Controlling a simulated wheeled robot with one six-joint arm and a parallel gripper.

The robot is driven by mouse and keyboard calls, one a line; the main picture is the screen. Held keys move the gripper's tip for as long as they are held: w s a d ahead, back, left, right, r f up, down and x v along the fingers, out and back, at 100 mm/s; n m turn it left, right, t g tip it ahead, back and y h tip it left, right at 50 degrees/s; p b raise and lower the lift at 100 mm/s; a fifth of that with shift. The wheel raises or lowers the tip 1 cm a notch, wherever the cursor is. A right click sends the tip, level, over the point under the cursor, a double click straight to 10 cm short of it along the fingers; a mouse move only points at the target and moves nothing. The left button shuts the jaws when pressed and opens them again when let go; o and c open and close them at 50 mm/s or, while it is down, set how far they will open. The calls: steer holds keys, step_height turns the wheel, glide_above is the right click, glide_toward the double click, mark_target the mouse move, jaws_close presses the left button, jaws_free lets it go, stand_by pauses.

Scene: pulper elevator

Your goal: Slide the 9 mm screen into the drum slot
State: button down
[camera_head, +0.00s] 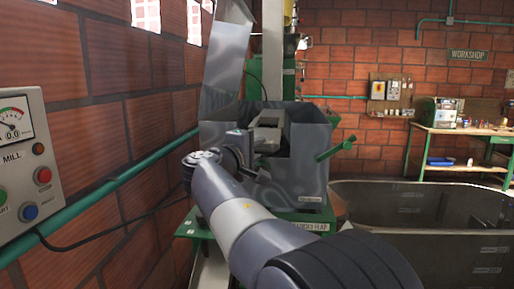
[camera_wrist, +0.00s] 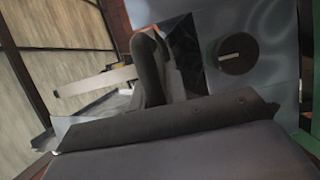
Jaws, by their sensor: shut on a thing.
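My gripper (camera_head: 252,172) is at the left front of the open grey metal drum housing (camera_head: 305,165). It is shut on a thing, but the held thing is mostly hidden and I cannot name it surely. In the wrist view a dark upright finger (camera_wrist: 151,68) stands beside a black wedge-shaped gap (camera_wrist: 184,55) in a grey metal panel (camera_wrist: 215,90). A pale flat strip (camera_wrist: 95,82) lies left of the finger. I cannot tell whether it is the 9 mm screen. The drum slot is not clearly visible. A pale grey block (camera_head: 265,132) shows inside the housing.
A raised metal cover (camera_head: 222,60) stands above the housing. A green handle (camera_head: 337,149) sticks out to its right. A round dark knob (camera_wrist: 238,53) is on the panel. A brick wall and control box (camera_head: 25,165) are left. A large metal tank (camera_head: 425,210) is right.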

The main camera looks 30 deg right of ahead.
steer(key=p, duration=0.2)
glide_toward(264, 129)
steer(key=shift+s+d+f, duration=0.15)
steer(key=shift+s+d, duration=0.35)
steer(key=shift+d, duration=0.35)
steer(key=shift+s+d+f, duration=0.2)
steer(key=shift+s+d, duration=0.25)
steer(key=shift+d, duration=0.45)
stand_by(1.0)
steer(key=shift+w+d+p, duration=0.7)
steer(key=shift+w+d, duration=0.1)
steer(key=shift+w, duration=0.4)
steer(key=shift+w+d+p, duration=0.75)
steer(key=shift+w, duration=0.4)
steer(key=shift+w+d+p, duration=0.7)
steer(key=shift+w+d, duration=0.1)
steer(key=shift+w, duration=0.4)
steer(key=c, duration=1.4)
jaws_free()
steer(key=shift+c, duration=0.2)
steer(key=shift+o, duration=0.6)
steer(key=shift+f, duration=0.15)
steer(key=shift+a, duration=0.1)
steer(key=b+v, duration=0.4)
steer(key=v, duration=0.6)
steer(key=shift+s+a, duration=0.3)
steer(key=shift+s, duration=0.05)
